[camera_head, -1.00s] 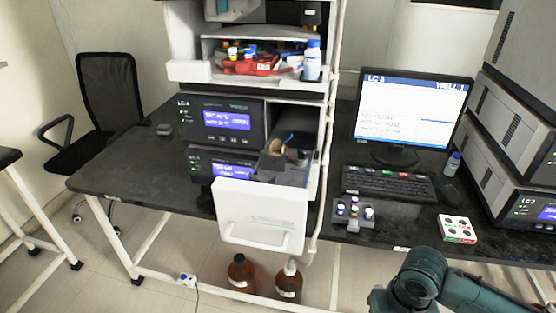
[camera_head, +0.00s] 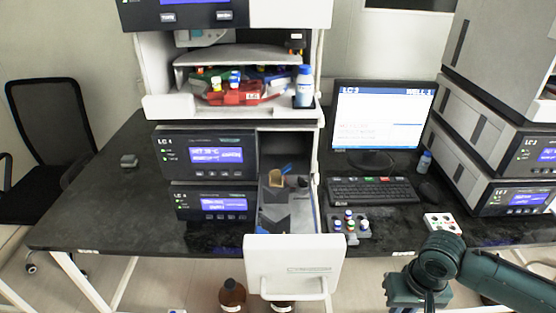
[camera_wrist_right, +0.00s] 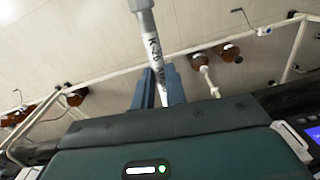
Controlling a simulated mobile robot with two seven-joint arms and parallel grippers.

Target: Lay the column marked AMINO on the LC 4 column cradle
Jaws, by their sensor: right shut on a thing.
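My right gripper (camera_wrist_right: 160,92) is shut on a slim metal column (camera_wrist_right: 147,35) in the right wrist view. Its white label shows "K-26" and letters that look like the start of AMINO, partly hidden between the fingers. In the head view my right arm comes in at the lower right, and the fingers and column are not clearly visible there. An open drawer (camera_head: 292,262) with a white front stands out beside the stacked modules. Inside it is a dark grey holder (camera_head: 285,210) with a tan piece and a blue piece; I cannot tell which part is the cradle. My left gripper is out of view.
Two modules with blue displays (camera_head: 217,155) stand left of the drawer. A small vial rack (camera_head: 348,226), a keyboard (camera_head: 372,190), a monitor (camera_head: 383,115) and a white tray (camera_head: 442,223) are to its right. Brown bottles (camera_head: 232,293) stand on the floor below.

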